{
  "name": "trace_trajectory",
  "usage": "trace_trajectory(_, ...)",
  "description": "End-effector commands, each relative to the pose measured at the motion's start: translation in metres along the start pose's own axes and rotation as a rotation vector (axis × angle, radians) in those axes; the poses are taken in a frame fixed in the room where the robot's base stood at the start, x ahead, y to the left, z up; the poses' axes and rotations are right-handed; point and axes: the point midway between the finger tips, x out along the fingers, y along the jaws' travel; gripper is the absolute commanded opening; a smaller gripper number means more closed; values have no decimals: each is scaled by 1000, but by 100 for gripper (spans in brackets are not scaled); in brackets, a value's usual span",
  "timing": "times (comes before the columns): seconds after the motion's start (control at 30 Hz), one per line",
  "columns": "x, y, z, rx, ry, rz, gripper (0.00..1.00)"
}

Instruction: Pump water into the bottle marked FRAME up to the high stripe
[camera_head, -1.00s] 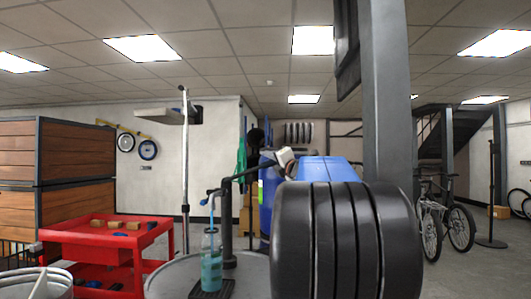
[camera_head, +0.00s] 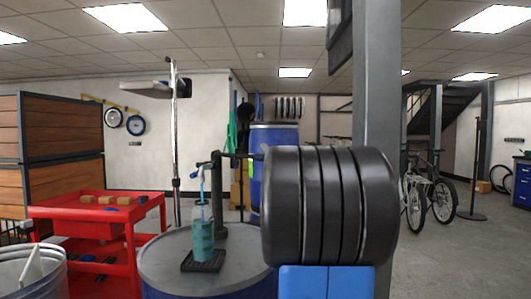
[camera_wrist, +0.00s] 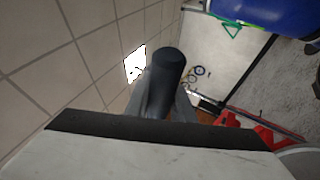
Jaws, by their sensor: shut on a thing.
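A clear bottle (camera_head: 203,238) with teal water stands upright on a small black tray (camera_head: 204,265) on top of a drum (camera_head: 160,262), under the pump's spout. The water reaches the upper part of the bottle; its marking and stripes are too small to read. The dark pump (camera_head: 219,190) stands on the drum behind the bottle. Its handle runs about level to the right and passes behind my black arm link. In the wrist view my gripper (camera_wrist: 167,100) is shut on the dark round handle grip (camera_wrist: 168,64). My gripper is hidden in the head view.
A metal bin (camera_head: 30,270) is at the lower left. A blue barrel (camera_head: 275,137) stands behind the pump. A grey post (camera_head: 375,110) rises at the right, with bikes and open floor beyond.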

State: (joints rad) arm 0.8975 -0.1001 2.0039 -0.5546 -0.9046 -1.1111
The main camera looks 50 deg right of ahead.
Motion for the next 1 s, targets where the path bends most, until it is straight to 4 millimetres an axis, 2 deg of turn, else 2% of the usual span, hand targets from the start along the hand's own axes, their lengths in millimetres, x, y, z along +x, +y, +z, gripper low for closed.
trace_trajectory(0.03, -2, -5, 0, 6, -1, -6, 0)
trace_trajectory(0.33, -2, -7, -1, 8, -1, -10, 0)
trace_trajectory(0.37, -2, -7, -1, 7, -1, -11, 26)
trace_trajectory(0.4, -2, -7, -1, 7, -1, -10, 36)
trace_trajectory(0.43, -2, -7, -1, 7, -1, -10, 40)
trace_trajectory(0.77, -3, -4, 0, 5, -1, -5, 40)
trace_trajectory(0.87, -10, -3, 0, 4, -1, -4, 40)
trace_trajectory(1.0, -31, -4, 0, 4, -2, -6, 40)
